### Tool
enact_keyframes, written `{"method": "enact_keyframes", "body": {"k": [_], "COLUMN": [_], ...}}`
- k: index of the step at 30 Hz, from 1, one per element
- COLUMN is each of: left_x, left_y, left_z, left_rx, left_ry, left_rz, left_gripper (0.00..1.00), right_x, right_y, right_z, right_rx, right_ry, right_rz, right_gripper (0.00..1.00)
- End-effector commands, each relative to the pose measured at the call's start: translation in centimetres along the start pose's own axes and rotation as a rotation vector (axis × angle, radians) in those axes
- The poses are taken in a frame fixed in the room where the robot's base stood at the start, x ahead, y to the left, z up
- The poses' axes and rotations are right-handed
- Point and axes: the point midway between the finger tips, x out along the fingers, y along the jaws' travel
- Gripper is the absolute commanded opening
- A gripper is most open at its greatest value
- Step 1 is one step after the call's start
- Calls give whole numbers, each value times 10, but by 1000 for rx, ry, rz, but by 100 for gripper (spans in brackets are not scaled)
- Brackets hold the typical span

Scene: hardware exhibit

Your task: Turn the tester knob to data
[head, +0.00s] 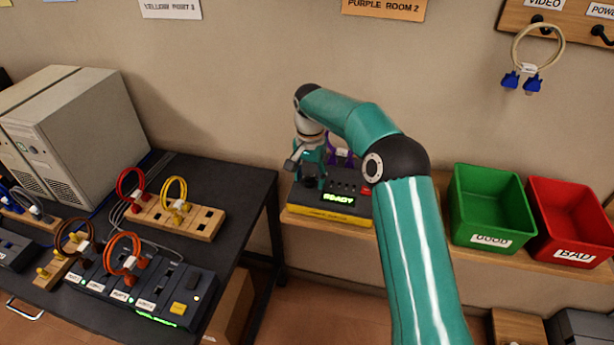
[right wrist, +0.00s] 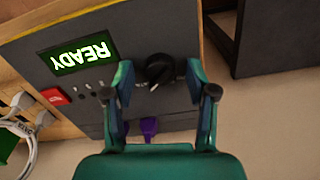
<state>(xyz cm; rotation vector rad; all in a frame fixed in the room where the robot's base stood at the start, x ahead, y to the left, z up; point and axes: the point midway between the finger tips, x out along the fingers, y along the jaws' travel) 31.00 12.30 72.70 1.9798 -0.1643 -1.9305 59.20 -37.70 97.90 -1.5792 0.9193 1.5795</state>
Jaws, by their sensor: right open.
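The tester (head: 348,205) is a dark box on the wall shelf, with a green screen (head: 339,198) reading READY. In the right wrist view the tester (right wrist: 60,30) appears upside down, with the screen (right wrist: 77,56) at left. Its black round knob (right wrist: 160,68) has a light pointer mark. My right gripper (head: 309,183) is over the tester's left part. In the right wrist view its two teal fingers (right wrist: 163,82) are open, one on each side of the knob; I cannot tell whether they touch it. Labels around the knob are mostly hidden. My left gripper is not in view.
A purple cable (head: 340,155) is at the tester's back. A green GOOD bin (head: 487,200) and a red BAD bin (head: 570,215) stand right of it on the shelf (head: 470,253). A dark table (head: 245,190) with cable loops and a computer (head: 75,130) is at left.

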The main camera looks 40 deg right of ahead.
Motion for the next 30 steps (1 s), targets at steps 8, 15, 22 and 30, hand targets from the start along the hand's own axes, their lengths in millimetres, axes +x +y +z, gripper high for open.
{"method": "enact_keyframes", "body": {"k": [8,15,22,30], "left_x": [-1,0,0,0], "left_y": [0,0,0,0], "left_z": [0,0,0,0], "left_rx": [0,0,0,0], "left_ry": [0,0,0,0], "left_rz": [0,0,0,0], "left_gripper": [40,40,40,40], "right_x": [-21,-69,-102,-118], "right_y": [-1,-2,-1,0], "right_z": [0,0,-1,0], "right_rx": [-1,0,1,0], "right_ry": [2,4,2,0], "right_rz": [-2,-4,-1,0], "right_gripper": [57,57,57,57]}}
